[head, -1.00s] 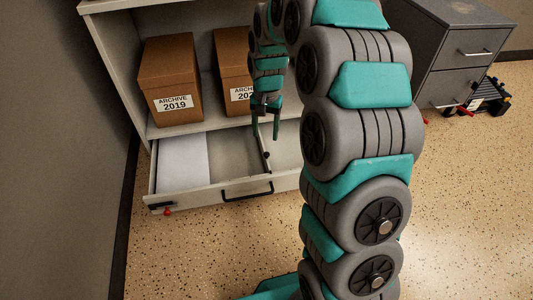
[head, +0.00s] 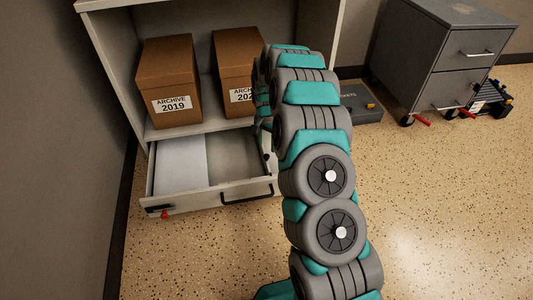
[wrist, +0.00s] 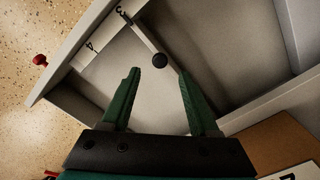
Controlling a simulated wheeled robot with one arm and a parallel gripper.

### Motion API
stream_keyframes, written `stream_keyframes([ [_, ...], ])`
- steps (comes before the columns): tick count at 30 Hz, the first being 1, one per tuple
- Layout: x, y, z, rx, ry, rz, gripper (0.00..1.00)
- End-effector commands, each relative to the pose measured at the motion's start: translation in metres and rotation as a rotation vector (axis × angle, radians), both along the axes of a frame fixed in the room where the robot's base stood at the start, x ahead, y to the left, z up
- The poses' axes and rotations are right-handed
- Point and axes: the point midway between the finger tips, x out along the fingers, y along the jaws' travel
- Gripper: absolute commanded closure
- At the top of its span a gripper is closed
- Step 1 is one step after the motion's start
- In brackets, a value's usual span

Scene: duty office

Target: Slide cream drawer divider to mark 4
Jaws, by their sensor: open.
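The drawer (head: 208,199) is pulled open under the shelf; in the wrist view its edge strip carries the marks 3 (wrist: 121,12) and 4 (wrist: 90,47). The cream divider (wrist: 142,35) crosses the drawer, with its end beside mark 3. A round black knob (wrist: 159,61) stands on the divider. My gripper (wrist: 159,73) is open and empty, its green fingers on either side of the line to the knob. The knob appears at or just beyond the fingertips; I cannot tell the depth.
A white sheet or block (head: 181,163) fills the drawer's left part. Archive boxes (head: 168,80) stand on the shelf above the drawer. A black handle (head: 246,195) and a red knob (head: 164,213) are on the drawer's front.

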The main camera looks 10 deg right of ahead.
Motion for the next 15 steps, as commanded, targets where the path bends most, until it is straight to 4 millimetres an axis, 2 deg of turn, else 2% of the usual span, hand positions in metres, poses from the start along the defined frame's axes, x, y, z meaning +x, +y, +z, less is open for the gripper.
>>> stream_keyframes([
  [6,-0.001,0.0,-0.037,0.0,0.004,0.0,0.39],
  [9,-0.001,0.0,-0.049,0.0,0.004,0.0,0.39],
  [15,0.0,0.0,-0.055,0.0,0.0,0.0,0.39],
])
